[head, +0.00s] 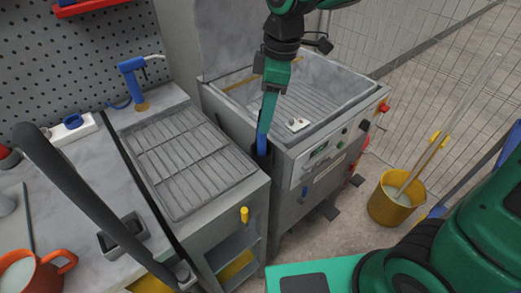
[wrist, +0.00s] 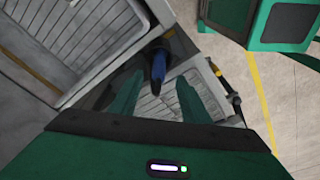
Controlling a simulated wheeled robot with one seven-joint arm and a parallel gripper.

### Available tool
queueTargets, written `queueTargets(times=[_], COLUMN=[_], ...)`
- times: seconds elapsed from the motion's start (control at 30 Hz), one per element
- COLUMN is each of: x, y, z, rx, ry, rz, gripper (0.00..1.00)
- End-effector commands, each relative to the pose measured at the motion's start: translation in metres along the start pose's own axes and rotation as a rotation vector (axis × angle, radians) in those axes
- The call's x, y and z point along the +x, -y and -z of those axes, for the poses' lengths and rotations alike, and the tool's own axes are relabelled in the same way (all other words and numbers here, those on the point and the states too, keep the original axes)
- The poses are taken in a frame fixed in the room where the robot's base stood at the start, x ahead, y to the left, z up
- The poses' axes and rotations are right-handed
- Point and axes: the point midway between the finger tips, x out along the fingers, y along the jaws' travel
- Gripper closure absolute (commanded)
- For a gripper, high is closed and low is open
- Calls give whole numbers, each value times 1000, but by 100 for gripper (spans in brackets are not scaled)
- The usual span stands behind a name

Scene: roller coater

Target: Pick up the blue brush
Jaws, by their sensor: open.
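The blue brush (head: 262,146) stands roughly upright in the narrow gap between the two grey units, against a dark holder or recess. Its lower end is hidden. In the wrist view its blue handle (wrist: 158,68) shows ahead, between the lines of my two green fingers. My gripper (head: 268,108) points down from above at the gap, close over the handle in the head view. The fingers (wrist: 157,95) are apart, with nothing held. I cannot tell exactly how far the tips are from the handle.
A ribbed grey tray counter (head: 190,160) lies left of the gap, and the machine with a ribbed basin (head: 320,95) lies right. A blue tap-like tool (head: 131,75) stands behind the counter. A yellow bucket (head: 392,200) stands on the floor at right.

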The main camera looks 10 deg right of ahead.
Motion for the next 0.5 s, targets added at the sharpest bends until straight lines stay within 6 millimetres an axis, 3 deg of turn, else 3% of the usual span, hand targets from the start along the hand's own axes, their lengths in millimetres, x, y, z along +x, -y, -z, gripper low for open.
queueTargets(times=[0.1,0.37,0.5], x=[17,34,54], y=[0,-1,-2], z=[-1,-2,-2], rx=[3,6,6], ry=[1,2,2], rz=[2,0,1], gripper=[58,58,58])
